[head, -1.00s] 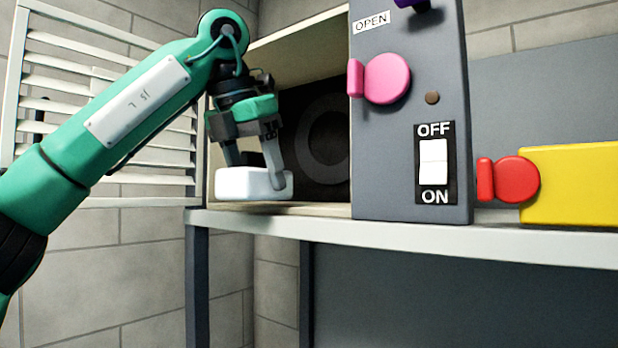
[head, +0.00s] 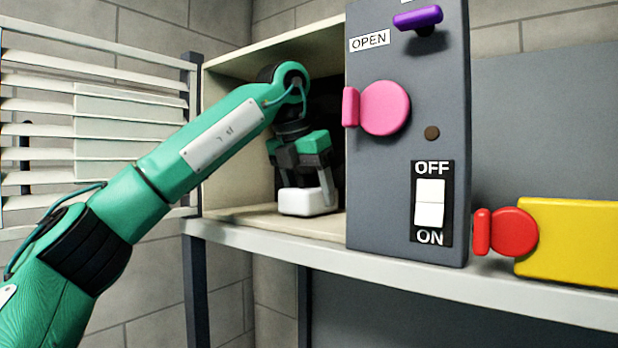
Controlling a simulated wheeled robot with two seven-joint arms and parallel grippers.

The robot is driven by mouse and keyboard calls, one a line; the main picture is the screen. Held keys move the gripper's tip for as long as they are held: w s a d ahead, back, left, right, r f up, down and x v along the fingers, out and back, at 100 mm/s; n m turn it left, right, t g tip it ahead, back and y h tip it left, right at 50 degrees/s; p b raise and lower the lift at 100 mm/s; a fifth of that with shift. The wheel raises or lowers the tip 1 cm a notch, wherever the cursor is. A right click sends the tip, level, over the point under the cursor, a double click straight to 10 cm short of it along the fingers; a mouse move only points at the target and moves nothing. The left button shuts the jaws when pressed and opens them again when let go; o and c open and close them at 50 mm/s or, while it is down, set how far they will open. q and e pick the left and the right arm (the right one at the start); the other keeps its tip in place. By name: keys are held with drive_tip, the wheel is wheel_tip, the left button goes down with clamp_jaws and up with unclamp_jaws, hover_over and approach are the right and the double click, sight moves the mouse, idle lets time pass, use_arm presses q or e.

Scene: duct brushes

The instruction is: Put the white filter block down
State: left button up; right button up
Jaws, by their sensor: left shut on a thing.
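The white filter block (head: 305,202) is inside the open box-like compartment, low over its beige floor. I cannot tell whether it touches the floor. My left gripper (head: 306,186) points down and is shut on the block, with a grey finger at its right side. My left arm reaches in from the left through the compartment's open front. My right gripper is not in view.
The beige compartment (head: 232,217) stands on a pale shelf (head: 290,255). A louvred panel (head: 90,100) stands at its left. The grey control panel (head: 450,120) at its right carries a pink knob (head: 385,108), a purple handle (head: 417,18) and a switch (head: 430,203). A red knob (head: 514,232) and yellow block (head: 575,240) are further right.

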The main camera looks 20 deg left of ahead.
use_arm(q)
drive_tip(key=shift+f, duration=0.1)
drive_tip(key=shift+s+a, duration=0.25)
drive_tip(key=o, duration=1)
drive_tip(key=shift+w+d+f, duration=0.1)
drive_tip(key=shift+w+d, duration=0.05)
drive_tip(key=shift+d, duration=0.05)
drive_tip(key=shift+a, duration=0.1)
